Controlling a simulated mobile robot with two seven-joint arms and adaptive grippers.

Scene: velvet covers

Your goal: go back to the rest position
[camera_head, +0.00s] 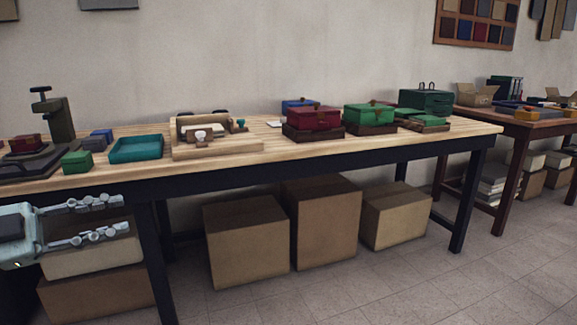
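My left gripper (122,216) comes in from the left edge, in front of the left end of the long workbench (350,151). Its two metal fingers point right and stand apart, with nothing seen between them. It appears lower than the bench top in the picture. Stacked boxes show behind it under the bench. My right gripper is not in view.
On the bench are a dark press (55,118), a green block (77,162), a teal tray (137,149), a wooden jig (215,147), and red (313,118) and green (369,116) boxes. Cartons (246,240) stand below. The floor in front is clear.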

